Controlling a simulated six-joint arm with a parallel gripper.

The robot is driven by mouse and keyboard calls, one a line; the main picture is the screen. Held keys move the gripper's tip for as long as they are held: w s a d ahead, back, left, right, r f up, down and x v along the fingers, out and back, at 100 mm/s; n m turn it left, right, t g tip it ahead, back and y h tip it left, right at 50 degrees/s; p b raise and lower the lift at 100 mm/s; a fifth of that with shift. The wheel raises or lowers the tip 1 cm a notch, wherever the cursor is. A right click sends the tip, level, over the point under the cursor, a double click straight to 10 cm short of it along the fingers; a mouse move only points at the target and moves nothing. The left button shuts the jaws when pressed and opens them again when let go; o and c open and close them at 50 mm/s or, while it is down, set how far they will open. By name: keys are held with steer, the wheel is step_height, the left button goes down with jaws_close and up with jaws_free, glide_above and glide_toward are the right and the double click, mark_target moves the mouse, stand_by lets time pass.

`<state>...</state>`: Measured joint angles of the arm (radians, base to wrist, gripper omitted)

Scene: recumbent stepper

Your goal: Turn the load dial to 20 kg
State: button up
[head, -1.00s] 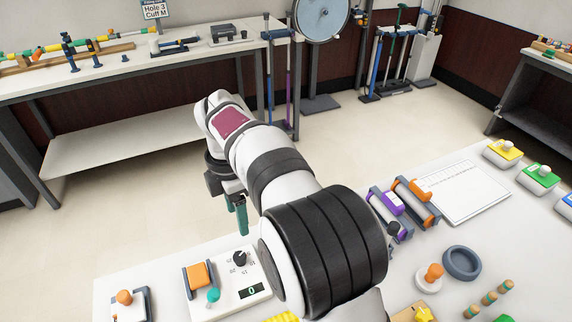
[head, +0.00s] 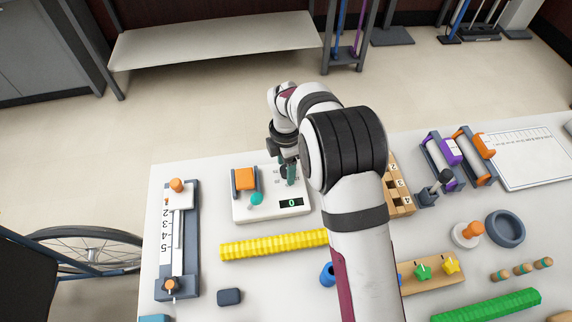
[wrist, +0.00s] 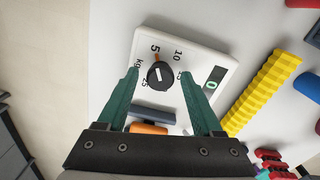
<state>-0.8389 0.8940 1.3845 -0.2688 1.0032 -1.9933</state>
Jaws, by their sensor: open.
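The black load dial (wrist: 160,77) sits on a white console (head: 265,212) and has a white line on its top. Printed numbers 5, 10, 15 and 25 and "kg" show around it in the wrist view; an orange mark lies by the 5. The dial's exact setting is hard to tell. The small display (head: 291,203) reads 0. My gripper (wrist: 160,72) is open, its teal fingers standing apart on either side of the dial; contact does not show. In the head view my gripper (head: 287,172) is over the console's back right and partly hides the dial.
On the console's left are an orange block (head: 245,180) in a grey holder and a teal knob (head: 256,198). A yellow ridged bar (head: 270,246) lies in front. A slider board (head: 178,240) stands left, a wooden numbered board (head: 400,190) right.

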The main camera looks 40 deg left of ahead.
jaws_close()
